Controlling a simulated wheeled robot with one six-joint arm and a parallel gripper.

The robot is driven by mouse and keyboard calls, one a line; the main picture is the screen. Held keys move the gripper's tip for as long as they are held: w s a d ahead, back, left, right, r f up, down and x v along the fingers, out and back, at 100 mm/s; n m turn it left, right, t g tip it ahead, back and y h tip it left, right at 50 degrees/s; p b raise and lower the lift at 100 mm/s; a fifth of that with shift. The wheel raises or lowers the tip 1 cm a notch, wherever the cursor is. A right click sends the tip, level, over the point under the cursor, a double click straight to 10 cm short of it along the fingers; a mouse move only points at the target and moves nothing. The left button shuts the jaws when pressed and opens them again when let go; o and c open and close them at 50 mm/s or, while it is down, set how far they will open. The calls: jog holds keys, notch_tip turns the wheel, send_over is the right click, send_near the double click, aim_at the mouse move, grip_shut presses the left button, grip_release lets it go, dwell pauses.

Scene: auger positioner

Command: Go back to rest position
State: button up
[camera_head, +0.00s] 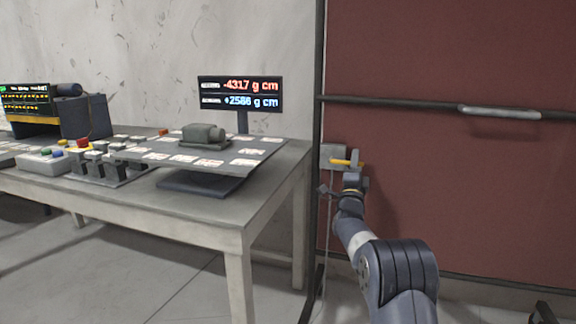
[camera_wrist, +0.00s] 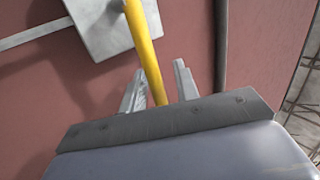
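In the wrist view, the yellow lever (camera_wrist: 145,48) runs down from the grey box plate (camera_wrist: 98,22) and passes between my fingers. My gripper (camera_head: 344,184) is just below the lever in the head view. In the wrist view, my gripper (camera_wrist: 160,70) has its two fingers apart, with gaps on both sides of the lever. The near end of the lever is hidden behind the gripper body.
A grey table (camera_head: 222,230) stands at left, with a tilted plate (camera_head: 150,154) carrying a grey block (camera_head: 203,133) and white cards. A display (camera_head: 240,93) reads -4317 and +2586 g cm. The red door (camera_head: 450,190) has a horizontal bar (camera_head: 400,105). Floor is clear before the table.

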jog(key=shift+r+n+y, duration=0.2)
jog(key=shift+n+y, duration=0.2)
jog(key=shift+n, duration=0.2)
jog(key=shift+a, duration=0.1)
